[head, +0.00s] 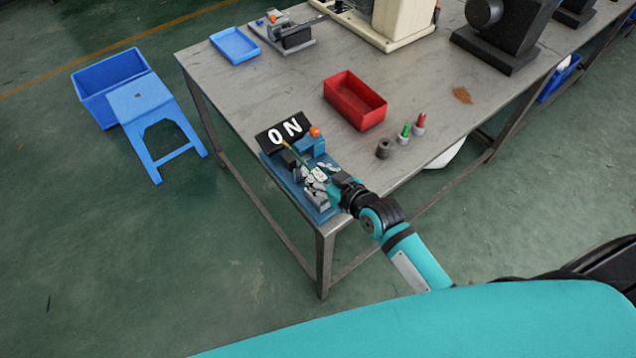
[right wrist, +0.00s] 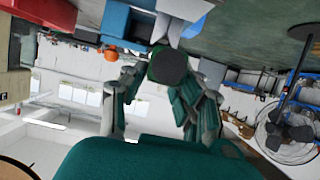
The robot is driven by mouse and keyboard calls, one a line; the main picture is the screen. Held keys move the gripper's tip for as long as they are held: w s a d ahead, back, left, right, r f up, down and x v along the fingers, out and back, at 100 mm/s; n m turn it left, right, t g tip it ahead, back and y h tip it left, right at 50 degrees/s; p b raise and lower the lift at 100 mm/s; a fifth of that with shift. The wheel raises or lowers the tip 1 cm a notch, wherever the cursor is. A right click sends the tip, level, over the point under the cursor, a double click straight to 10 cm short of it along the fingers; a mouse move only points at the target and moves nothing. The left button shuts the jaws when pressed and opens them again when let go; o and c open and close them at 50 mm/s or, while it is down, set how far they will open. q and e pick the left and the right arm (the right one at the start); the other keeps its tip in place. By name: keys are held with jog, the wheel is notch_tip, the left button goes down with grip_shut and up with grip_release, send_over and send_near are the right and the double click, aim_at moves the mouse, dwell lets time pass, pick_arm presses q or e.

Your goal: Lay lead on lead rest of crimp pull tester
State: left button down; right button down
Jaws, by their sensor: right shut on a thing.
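The crimp pull tester stands at the near left corner of the table, with a blue base (head: 325,215), a black panel reading "ON" (head: 283,131) and an orange knob (head: 314,131). My right gripper (head: 316,179) is over the tester and shut on the lead (head: 295,154), a thin dark green piece with a yellowish tip slanting up-left across the tester. The gripper's fingers hide part of the tester, and I cannot tell whether the lead touches the rest. In the right wrist view, a dark rounded end (right wrist: 168,66) shows between the fingers. My left gripper is not in view.
A red bin (head: 355,100) stands behind the tester. A dark grey cylinder (head: 383,149) and green- and red-tipped pieces (head: 404,135) stand to its right. A blue tray (head: 235,46) lies at the back left. A blue stool (head: 150,115) and a blue crate are on the floor.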

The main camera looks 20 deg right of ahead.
jog(key=shift+f, duration=2)
jog(key=shift+f, duration=0.2)
jog(key=c, duration=1)
grip_release()
jog(key=shift+r, duration=0.1)
jog(key=shift+r, duration=0.15)
jog(key=v, duration=1.2)
jog(key=shift+b, duration=0.45)
